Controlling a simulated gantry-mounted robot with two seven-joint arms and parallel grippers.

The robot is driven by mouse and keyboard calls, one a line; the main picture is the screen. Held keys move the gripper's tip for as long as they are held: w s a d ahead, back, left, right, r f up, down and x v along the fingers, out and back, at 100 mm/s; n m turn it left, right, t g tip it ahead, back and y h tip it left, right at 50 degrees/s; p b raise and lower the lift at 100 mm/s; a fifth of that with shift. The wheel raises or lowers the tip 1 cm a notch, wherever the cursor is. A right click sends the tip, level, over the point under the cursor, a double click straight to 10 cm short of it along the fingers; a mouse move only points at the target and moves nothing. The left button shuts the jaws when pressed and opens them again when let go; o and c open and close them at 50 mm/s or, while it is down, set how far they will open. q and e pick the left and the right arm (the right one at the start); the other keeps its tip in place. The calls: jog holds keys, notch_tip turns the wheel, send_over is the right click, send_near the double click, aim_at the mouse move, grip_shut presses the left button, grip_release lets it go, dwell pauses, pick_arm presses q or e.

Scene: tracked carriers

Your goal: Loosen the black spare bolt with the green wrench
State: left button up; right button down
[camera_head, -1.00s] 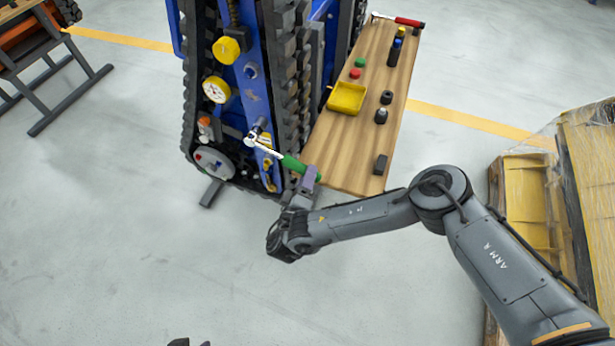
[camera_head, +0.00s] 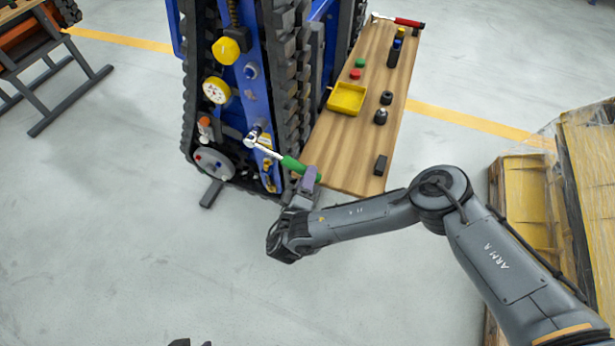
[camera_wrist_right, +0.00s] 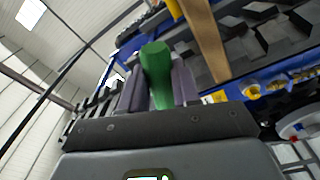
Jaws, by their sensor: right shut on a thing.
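The green wrench (camera_head: 295,164) has a green grip and a silver shaft. My right gripper (camera_head: 307,180) is shut on the green grip. In the right wrist view the grip (camera_wrist_right: 157,75) stands between the two fingers. The wrench head (camera_head: 254,136) is up against the blue side plate of the tracked carrier (camera_head: 262,100). The black spare bolt cannot be made out, and the head covers that spot; whether the head is seated on a bolt I cannot tell. My left gripper shows at most as a dark piece at the bottom edge, too little to judge.
A wooden bench (camera_head: 347,150) stands right of the carrier. On it are a yellow tray (camera_head: 346,98), a red-handled tool (camera_head: 408,22), red and green buttons and several dark parts. A wrapped pallet (camera_head: 525,195) stands at the right. The floor in front is clear.

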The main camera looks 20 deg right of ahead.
jog(key=shift+s+d+r+n+p, duration=0.15)
jog(key=shift+d+r+n+p, duration=0.1)
jog(key=shift+r+n+p, duration=0.55)
jog(key=shift+r+p, duration=0.1)
jog(key=shift+p, duration=0.2)
jog(key=shift+r, duration=0.1)
jog(key=shift+s+d+r+p, duration=0.1)
jog(key=shift+r+p, duration=0.45)
jog(key=shift+p, duration=0.25)
jog(key=shift+r+n, duration=0.2)
jog(key=shift+n, duration=0.1)
jog(key=shift+p, duration=0.3)
